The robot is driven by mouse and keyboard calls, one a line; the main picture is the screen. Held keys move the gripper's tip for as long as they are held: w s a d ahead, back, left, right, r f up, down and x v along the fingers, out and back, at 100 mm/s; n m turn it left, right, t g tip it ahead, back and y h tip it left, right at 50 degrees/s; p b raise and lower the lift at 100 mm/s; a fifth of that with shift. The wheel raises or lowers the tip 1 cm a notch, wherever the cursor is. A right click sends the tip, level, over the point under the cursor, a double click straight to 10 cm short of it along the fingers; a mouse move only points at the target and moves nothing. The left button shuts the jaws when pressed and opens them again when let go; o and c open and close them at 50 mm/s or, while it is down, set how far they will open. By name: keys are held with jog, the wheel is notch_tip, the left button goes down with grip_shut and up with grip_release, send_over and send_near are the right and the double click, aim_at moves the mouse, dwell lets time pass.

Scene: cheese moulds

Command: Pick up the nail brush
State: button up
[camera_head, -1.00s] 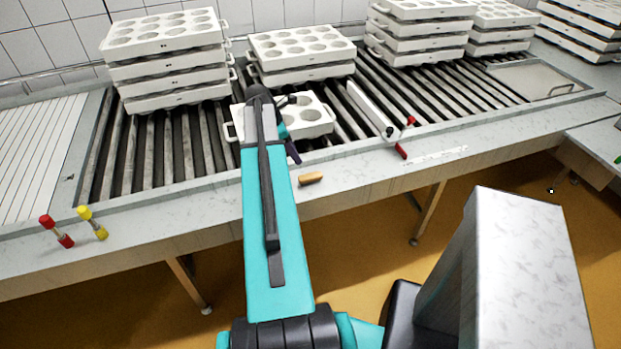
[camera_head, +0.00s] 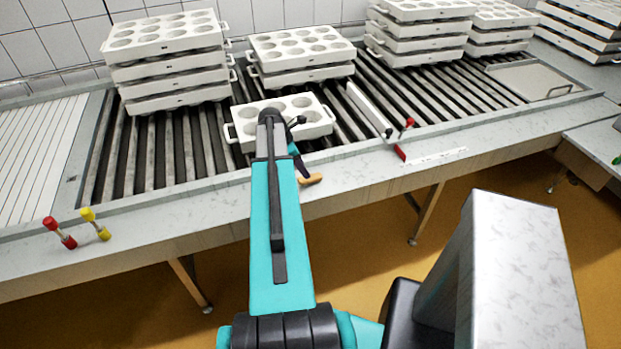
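The nail brush (camera_head: 313,179), a small tan block, lies on the pale front ledge of the roller table, below the single mould tray. My gripper (camera_head: 303,171) is at the brush's left end, with a dark fingertip over or against it. My arm and the small view of the fingers hide how they sit around the brush. I cannot tell whether the gripper is open or shut, or whether it touches the brush.
A white mould tray (camera_head: 240,133) sits on the rollers just behind my gripper. Stacked trays (camera_head: 175,97) stand further back. Red (camera_head: 67,241) and yellow (camera_head: 103,234) handles stand at the left. The ledge between is clear.

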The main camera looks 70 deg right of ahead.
aim_at(310, 180)
jog(key=shift+s+d+f, duration=0.1)
jog(key=shift+s+f, duration=0.05)
jog(key=shift+f, duration=0.3)
jog(key=shift+f, duration=0.1)
jog(key=shift+p+x, duration=0.85)
jog(key=shift+x, duration=0.1)
jog(key=shift+p+x, duration=0.55)
jog(key=shift+x, duration=1)
jog(key=shift+s, duration=0.2)
jog(key=c, duration=1.2)
